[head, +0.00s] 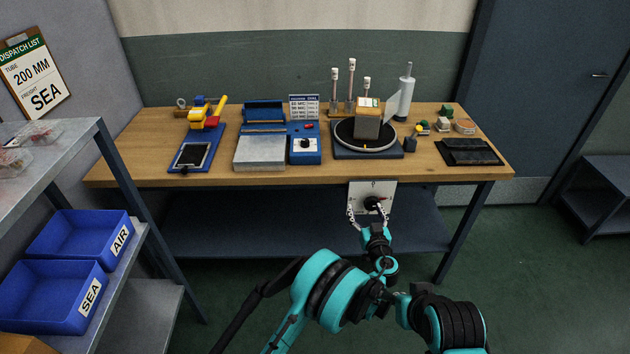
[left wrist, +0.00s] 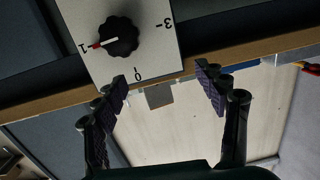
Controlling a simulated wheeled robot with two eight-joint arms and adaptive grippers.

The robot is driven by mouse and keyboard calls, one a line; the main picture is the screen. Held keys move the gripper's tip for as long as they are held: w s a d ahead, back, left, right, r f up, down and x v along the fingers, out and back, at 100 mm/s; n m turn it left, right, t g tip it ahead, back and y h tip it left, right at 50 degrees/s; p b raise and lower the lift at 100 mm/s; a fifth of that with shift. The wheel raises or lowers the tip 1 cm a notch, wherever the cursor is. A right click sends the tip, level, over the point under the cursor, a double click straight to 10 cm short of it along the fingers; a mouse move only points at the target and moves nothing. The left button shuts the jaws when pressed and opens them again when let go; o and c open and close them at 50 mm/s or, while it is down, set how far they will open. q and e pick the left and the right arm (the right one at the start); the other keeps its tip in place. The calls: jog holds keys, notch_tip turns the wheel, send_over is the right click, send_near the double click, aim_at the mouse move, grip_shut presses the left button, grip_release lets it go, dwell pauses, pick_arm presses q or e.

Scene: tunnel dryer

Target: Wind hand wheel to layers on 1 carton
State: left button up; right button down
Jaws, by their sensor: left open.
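A white dial plate (head: 360,187) hangs below the table's front edge. It carries a dark lobed knob (head: 374,203). In the left wrist view the knob (left wrist: 118,37) has a red and white pointer towards the mark 1; marks 0 and 3 also show on the plate (left wrist: 155,60). My left gripper (head: 368,210) is open in front of the plate. In the left wrist view its fingers (left wrist: 162,86) are spread and empty, with the knob beyond the tips. A brown-topped carton (head: 367,120) stands on the black turntable (head: 348,140).
The wooden table (head: 215,180) holds a blue-grey sealer (head: 260,150), a blue stand with a yellow and red tool (head: 205,135), and a white roll (head: 405,98). Blue bins (head: 60,295) stand on the left shelf. A lower shelf (head: 250,230) runs beneath the table.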

pick_arm(q)
jog(key=s+a+r+g+y+p, duration=0.1)
jog(key=s+a+r+g+p, duration=0.1)
jog(key=a+r, duration=1.2)
jog(key=shift+s+a+r+n+g+y+p, duration=0.15)
jog(key=shift+a+r+n+g+y+p, duration=0.25)
jog(key=shift+a+g, duration=0.8)
jog(key=shift+a, duration=0.1)
jog(key=s+a+r+g, duration=0.2)
jog(key=s+a+r, duration=0.1)
jog(key=s+a, duration=0.45)
jog(key=s+a+r+g, duration=0.2)
jog(key=s+a, duration=0.5)
jog(key=s, duration=0.2)
jog(key=s+a+f+h, duration=0.1)
jog(key=s+f, duration=0.1)
jog(key=s, duration=0.7)
jog(key=s+a+f+m+g+h, duration=0.1)
jog(key=s+h, duration=0.1)
jog(key=s, duration=0.7)
jog(key=shift+s+f+m+g+h, duration=0.3)
jog(key=shift+s+f, duration=0.05)
jog(key=shift+s, duration=0.05)
